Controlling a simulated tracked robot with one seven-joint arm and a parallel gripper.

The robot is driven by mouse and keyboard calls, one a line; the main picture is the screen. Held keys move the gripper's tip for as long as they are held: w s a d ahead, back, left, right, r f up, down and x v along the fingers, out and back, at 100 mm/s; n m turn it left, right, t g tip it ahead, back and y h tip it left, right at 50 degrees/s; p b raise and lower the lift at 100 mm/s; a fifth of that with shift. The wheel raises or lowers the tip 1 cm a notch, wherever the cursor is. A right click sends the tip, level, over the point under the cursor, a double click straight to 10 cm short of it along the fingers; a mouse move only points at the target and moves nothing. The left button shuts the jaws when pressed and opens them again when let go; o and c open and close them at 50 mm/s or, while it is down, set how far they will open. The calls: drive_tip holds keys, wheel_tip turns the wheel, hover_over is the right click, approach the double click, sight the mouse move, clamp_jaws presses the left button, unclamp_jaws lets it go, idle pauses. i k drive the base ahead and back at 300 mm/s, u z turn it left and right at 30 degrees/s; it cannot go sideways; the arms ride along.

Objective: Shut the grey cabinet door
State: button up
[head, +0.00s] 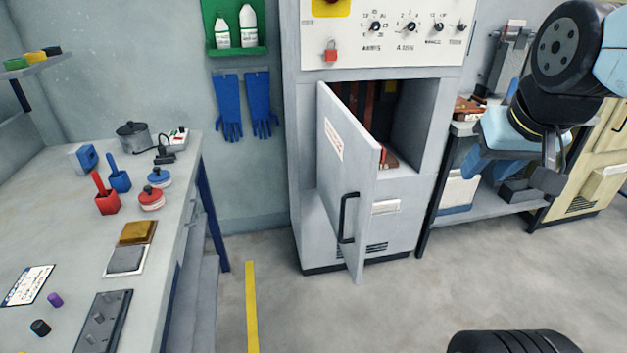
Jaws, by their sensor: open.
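The grey cabinet (296,120) stands at the back middle in the head view, below a white panel of knobs. Its grey door (345,185) is hinged on the left and stands wide open, swung out toward me. A dark vertical handle (348,218) sits near the door's free edge, and a white label with red print is on its face. The open compartment shows reddish-brown things inside, partly hidden by the door. My gripper (546,183) is at the right, apart from the door, pointing down with jaws open and nothing seen between them.
A workbench (190,150) with pots, a power strip and small parts fills the left. A side table (500,205) stands right of the cabinet, partly behind my arm. Floor in front of the door is clear, with a yellow line (252,305).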

sight(347, 157)
drive_tip(key=u, duration=0.45)
drive_tip(key=i, duration=1)
drive_tip(key=u, duration=0.7)
drive_tip(key=k, duration=1.4)
drive_tip(key=z, duration=0.55)
